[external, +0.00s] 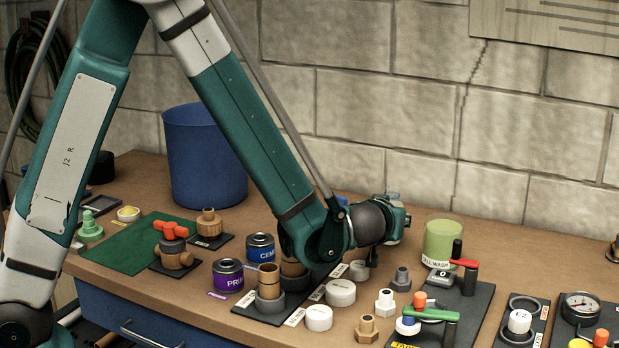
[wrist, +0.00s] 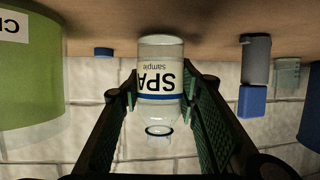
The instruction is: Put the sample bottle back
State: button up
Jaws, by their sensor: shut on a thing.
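In the wrist view, the sample bottle (wrist: 160,85) is clear, with a white label reading "SPA sample" and a blue stripe. It sits between the two fingers of my gripper (wrist: 160,95), which is shut on it from both sides. The view is upside down, so the bottle is upright, with its base toward the bench and its open mouth pointing to the picture's bottom. I cannot tell whether its base touches the bench. In the external view, my gripper (external: 396,218) is low over the bench's back part, and the bottle is hidden there.
The green wash tub (external: 442,238) stands close to my gripper. Purple (external: 228,275) and blue (external: 261,247) cans, brown fittings (external: 269,282) and white caps (external: 340,292) crowd the front. Valve panels (external: 465,290) are at right. A blue bucket (external: 203,160) stands at the back left.

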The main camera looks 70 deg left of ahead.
jog(key=shift+f, duration=0.3)
jog(key=shift+f, duration=0.1)
jog(key=o, duration=1)
jog(key=shift+c, duration=0.2)
jog(key=shift+s+d+r, duration=0.1)
jog(key=shift+d+r, duration=0.05)
jog(key=shift+r, duration=0.05)
jog(key=p+v, duration=0.2)
jog(key=v, duration=0.9)
jog(key=shift+s+d+p, duration=0.2)
jog(key=shift+d+p, duration=0.05)
jog(key=shift+p, duration=0.05)
jog(key=shift+r, duration=0.1)
